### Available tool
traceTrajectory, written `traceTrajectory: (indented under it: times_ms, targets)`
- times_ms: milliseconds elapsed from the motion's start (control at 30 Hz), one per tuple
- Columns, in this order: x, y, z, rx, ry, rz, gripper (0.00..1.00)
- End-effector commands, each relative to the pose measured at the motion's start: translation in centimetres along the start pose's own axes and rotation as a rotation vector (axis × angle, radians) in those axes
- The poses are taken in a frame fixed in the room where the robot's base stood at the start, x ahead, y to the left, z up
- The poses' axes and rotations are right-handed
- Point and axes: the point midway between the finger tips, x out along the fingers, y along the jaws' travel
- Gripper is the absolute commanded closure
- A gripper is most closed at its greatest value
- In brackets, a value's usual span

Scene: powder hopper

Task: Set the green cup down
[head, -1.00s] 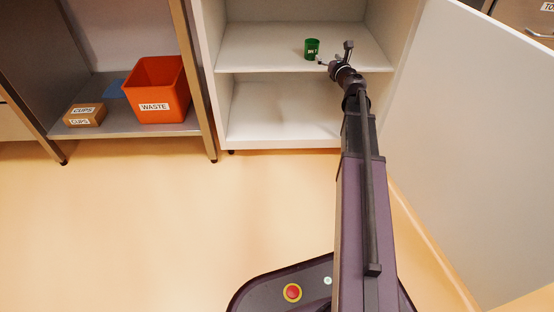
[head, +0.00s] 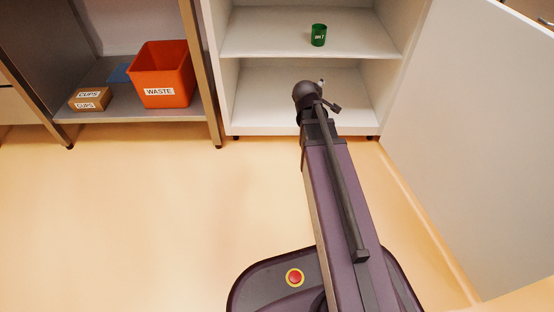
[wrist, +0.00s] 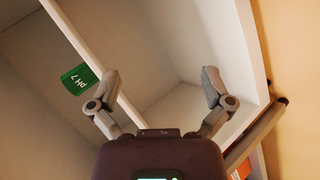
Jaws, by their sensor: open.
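The green cup (head: 319,35) stands upright on the upper shelf (head: 270,36) of the white open cabinet, with a label on its front. In the wrist view the green cup (wrist: 79,79) shows at the left with "pH 7" on it, beyond the shelf's front edge. My gripper (wrist: 162,85) is open and empty, its two fingers spread apart, with the cup outside them. In the head view my arm's end is in front of the lower compartment, below and apart from the cup; its fingers are mostly hidden there.
An orange waste bin (head: 174,82) and a cardboard cups box (head: 90,99) stand on a grey shelf at the left. The white cabinet door (head: 470,150) stands open at the right. The lower compartment (head: 262,92) looks empty, and the floor at the left is clear.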

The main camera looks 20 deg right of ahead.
Motion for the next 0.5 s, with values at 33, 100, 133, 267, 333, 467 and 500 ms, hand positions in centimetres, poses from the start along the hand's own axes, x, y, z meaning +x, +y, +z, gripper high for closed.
traceTrajectory:
  times_ms: [33,100,133,267,333,467,500]
  targets:
    - [-1.1,-2.1,0.2,0.066,-0.022,-0.066,0.0]
    - [-2.5,-4.9,0.3,0.164,-0.065,-0.165,0.0]
    - [-3.1,-6.1,0.4,0.204,-0.086,-0.207,0.0]
    - [-6.3,-11.3,0.7,0.36,-0.188,-0.392,0.0]
    - [-8.4,-13.9,0.8,0.43,-0.251,-0.489,0.0]
    - [-12.2,-18.0,1.1,0.526,-0.369,-0.645,0.0]
    - [-13.2,-19.0,1.2,0.547,-0.403,-0.684,0.0]
